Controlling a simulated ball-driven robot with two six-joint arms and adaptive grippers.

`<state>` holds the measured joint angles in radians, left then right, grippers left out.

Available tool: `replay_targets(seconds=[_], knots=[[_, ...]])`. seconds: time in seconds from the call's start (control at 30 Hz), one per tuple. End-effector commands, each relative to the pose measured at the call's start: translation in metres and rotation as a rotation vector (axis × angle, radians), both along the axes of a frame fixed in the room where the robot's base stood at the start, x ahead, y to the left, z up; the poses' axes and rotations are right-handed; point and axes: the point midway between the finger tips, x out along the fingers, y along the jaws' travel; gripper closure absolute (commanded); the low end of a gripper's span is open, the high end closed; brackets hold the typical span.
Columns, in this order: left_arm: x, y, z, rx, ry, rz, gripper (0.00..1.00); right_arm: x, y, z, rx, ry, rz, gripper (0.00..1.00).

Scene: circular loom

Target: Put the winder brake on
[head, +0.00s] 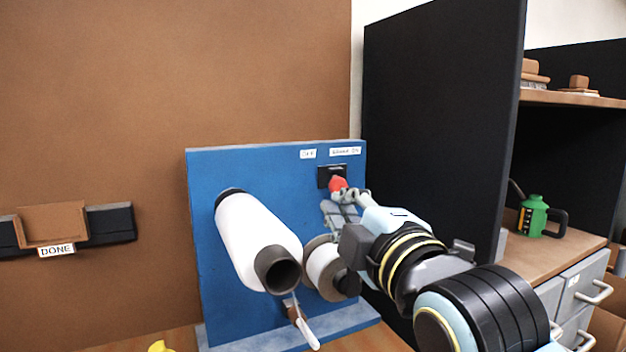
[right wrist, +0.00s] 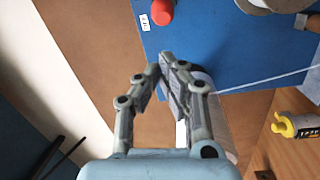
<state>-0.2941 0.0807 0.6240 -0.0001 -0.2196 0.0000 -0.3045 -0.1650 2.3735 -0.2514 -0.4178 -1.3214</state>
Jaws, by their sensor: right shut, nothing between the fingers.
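The winder brake shows as a red knob (head: 338,184) on a black plate (head: 324,176), high on the right of the blue panel (head: 270,165). Above it are two white labels, an OFF label (head: 308,154) and a brake-on label (head: 345,151). I cannot tell which setting the knob is at. My right gripper (head: 345,196) is shut and empty, just by the knob in the head view. In the right wrist view, the fingertips (right wrist: 160,72) are apart from the red knob (right wrist: 161,12), which lies beyond them near the top edge. My left gripper is out of view.
A large white roll (head: 250,235) sticks out of the panel at left. A smaller spool (head: 323,268) sits below my right gripper. A dark partition (head: 440,120) stands close at right. A green can (head: 535,215) stands on the cabinet.

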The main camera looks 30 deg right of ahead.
Motion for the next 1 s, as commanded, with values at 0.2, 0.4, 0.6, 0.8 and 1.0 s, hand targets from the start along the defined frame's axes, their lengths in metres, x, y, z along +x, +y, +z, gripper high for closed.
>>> replay_targets(seconds=[0.2, 0.4, 0.6, 0.8, 1.0], knots=[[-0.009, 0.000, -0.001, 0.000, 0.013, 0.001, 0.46, 0.000, 0.000, -0.001, -0.001, 0.001, 0.000, 1.00], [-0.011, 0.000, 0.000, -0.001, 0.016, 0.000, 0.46, 0.011, -0.001, 0.000, -0.001, 0.000, 0.003, 1.00], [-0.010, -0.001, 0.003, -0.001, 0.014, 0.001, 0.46, 0.045, -0.007, 0.003, -0.003, 0.000, 0.003, 1.00], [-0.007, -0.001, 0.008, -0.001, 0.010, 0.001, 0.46, 0.078, -0.013, 0.005, -0.002, 0.003, 0.001, 1.00], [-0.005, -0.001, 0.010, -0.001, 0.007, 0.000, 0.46, 0.096, -0.016, 0.005, 0.000, 0.004, 0.002, 1.00]])
